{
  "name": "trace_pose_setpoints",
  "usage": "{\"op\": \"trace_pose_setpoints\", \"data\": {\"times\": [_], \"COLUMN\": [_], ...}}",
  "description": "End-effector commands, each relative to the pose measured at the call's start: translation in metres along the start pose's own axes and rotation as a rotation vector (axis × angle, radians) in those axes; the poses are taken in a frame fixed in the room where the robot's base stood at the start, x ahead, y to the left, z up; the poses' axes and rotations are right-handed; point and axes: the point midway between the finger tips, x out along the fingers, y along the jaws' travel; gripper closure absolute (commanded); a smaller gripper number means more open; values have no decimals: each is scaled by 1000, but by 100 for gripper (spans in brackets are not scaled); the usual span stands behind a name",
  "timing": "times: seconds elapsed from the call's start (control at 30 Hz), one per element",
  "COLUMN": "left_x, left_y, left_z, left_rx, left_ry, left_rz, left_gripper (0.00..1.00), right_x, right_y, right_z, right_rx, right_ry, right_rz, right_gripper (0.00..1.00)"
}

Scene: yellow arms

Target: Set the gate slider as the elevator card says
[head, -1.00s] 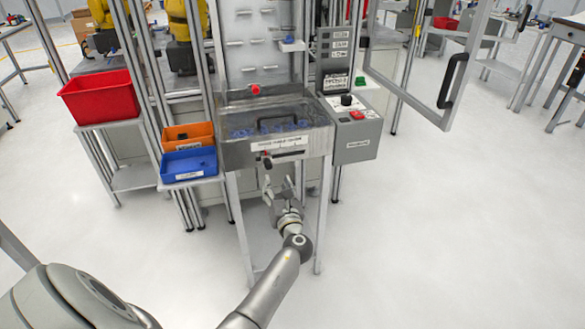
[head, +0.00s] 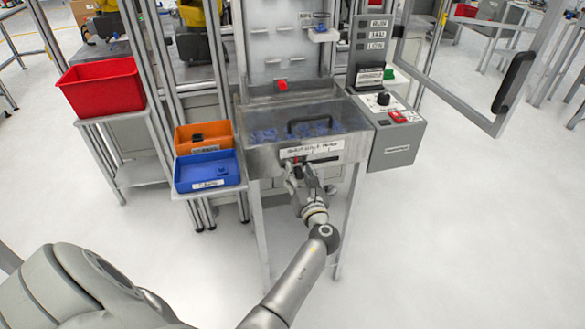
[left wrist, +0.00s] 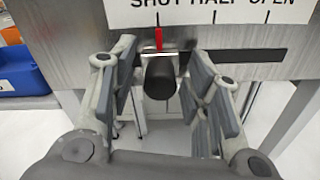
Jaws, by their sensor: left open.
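The gate slider's black knob (left wrist: 160,78) sits at the left end of a dark horizontal slot. Its red pointer (left wrist: 159,39) is under the SHUT mark of the white scale label (left wrist: 215,12), which reads SHUT, HALF, OPEN. In the head view the label (head: 312,149) is on the front of the grey bin. My left gripper (left wrist: 163,82) is open, with its fingers on either side of the knob; I cannot tell whether they touch it. It also shows in the head view (head: 302,180), just below the slot. Small cards (head: 376,33) stand at upper right; their text is unclear.
An orange bin (head: 203,137) and a blue bin (head: 208,171) stand left of the feeder, with a red bin (head: 101,86) further left. A control box (head: 398,140) with a red button is on the right. Floor in front is clear.

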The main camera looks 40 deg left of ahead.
Motion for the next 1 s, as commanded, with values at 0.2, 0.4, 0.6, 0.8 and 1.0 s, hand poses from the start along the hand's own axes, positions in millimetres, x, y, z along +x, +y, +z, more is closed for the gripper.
{"op": "trace_pose_setpoints", "data": {"times": [0.2,0.4,0.6,0.8,1.0], "left_x": [-1,-1,-1,0,0], "left_y": [-1,-1,-1,0,0], "left_z": [1,1,1,2,3], "left_rx": [0,0,0,-1,-1], "left_ry": [0,0,-1,-2,-4], "left_rz": [0,0,1,2,2], "left_gripper": [56,63,88,100,100], "right_x": [0,0,0,0,-1], "right_y": [2,5,6,5,3], "right_z": [2,7,8,8,7], "right_rx": [0,-1,-2,-3,-5], "right_ry": [-3,-10,-11,-11,-11], "right_rz": [2,6,7,6,4], "right_gripper": [60,60,60,60,60]}}
